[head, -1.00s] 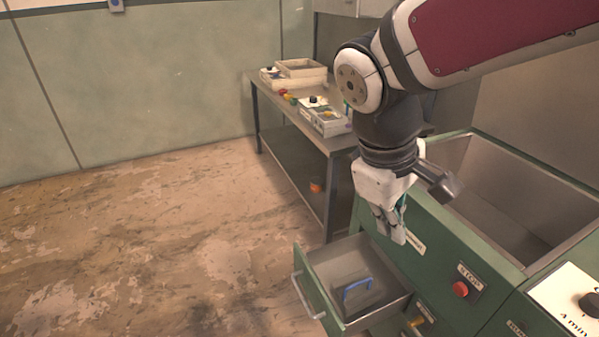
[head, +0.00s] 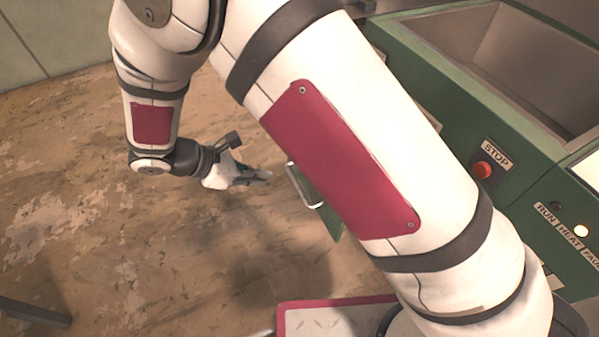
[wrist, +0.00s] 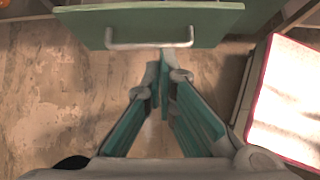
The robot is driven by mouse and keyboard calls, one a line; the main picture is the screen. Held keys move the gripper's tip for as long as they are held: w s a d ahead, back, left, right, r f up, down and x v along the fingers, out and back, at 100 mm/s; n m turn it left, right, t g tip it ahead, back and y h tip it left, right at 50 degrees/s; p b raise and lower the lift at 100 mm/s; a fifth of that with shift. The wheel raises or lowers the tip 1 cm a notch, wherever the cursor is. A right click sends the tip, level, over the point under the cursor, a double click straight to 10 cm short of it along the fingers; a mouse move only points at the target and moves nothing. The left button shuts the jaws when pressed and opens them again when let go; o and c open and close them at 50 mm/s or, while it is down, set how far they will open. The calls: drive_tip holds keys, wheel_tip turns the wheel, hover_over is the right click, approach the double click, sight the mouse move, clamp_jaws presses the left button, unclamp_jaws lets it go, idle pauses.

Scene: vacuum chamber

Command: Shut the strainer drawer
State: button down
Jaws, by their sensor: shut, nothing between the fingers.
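The strainer drawer shows as a green front with a pale bar handle. In the head view, part of the drawer front (head: 322,205) and its handle (head: 304,186) stick out past my arm, which hides the rest of the drawer. In the wrist view, the drawer front (wrist: 205,22) lies across the top with its handle (wrist: 150,44) facing me. My gripper (head: 268,175) is shut and empty, just left of the handle in the head view.
A green machine with a deep metal basin (head: 520,60) stands at the right. It has a red stop button (head: 482,169) and a lit lamp (head: 581,231). The worn floor (head: 60,190) at the left is mostly clear.

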drive_tip(key=shift+w+d+r+b+x, duration=0.2)
drive_tip(key=shift+b+x, duration=0.35)
drive_tip(key=shift+x, duration=1.65)
drive_tip(key=shift+w+d+r+b+x, duration=0.1)
drive_tip(key=shift+d+r+b+x, duration=0.35)
drive_tip(key=shift+x, duration=1.7)
drive_tip(key=shift+w+r+b+x, duration=0.1)
drive_tip(key=shift+b+x, duration=0.55)
drive_tip(key=shift+x, duration=1.55)
drive_tip(key=w+d+b, duration=0.1)
drive_tip(key=w+d, duration=0.4)
drive_tip(key=d, duration=0.6)
drive_tip(key=w+d+b, duration=0.1)
drive_tip(key=w+d, duration=0.4)
drive_tip(key=d, duration=0.7)
drive_tip(key=shift+d, duration=0.35)
